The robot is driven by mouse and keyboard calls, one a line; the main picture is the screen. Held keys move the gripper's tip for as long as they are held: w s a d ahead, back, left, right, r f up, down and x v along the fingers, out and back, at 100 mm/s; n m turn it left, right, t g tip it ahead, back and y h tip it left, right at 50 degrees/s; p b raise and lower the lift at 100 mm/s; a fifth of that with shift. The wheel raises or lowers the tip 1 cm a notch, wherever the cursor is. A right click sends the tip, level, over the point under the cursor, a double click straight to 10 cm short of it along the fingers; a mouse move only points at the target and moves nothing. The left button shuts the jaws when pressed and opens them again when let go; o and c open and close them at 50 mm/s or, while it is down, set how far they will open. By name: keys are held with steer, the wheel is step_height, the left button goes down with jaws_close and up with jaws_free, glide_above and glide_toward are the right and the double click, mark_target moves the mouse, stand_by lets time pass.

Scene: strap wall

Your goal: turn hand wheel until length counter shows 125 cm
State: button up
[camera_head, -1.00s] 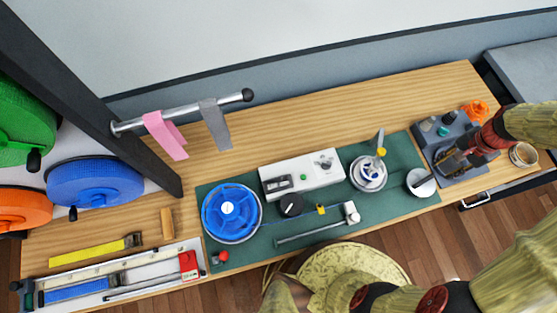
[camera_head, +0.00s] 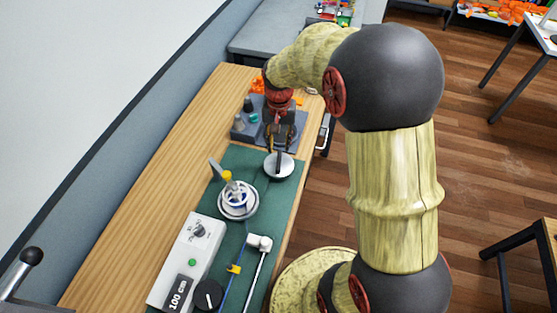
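The length counter is a dark display (camera_head: 178,292) on a white box (camera_head: 190,255); it reads 100 cm.
A grey caddy (camera_head: 245,128) with coloured knobs stands behind the gripper. Orange pieces (camera_head: 258,84) lie beyond it. A black knob (camera_head: 208,295), a yellow clip (camera_head: 234,269) on a blue strap and a white-headed rod (camera_head: 259,243) lie nearer. The bench's left strip is bare.

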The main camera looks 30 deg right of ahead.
mark_target(279, 159)
step_height(279, 159, down, 8)
steer(key=shift+r+b, duration=0.2)
steer(key=shift+b, duration=0.6)
steer(key=c, duration=0.4)
steer(key=c, duration=0.3)
jaws_close()
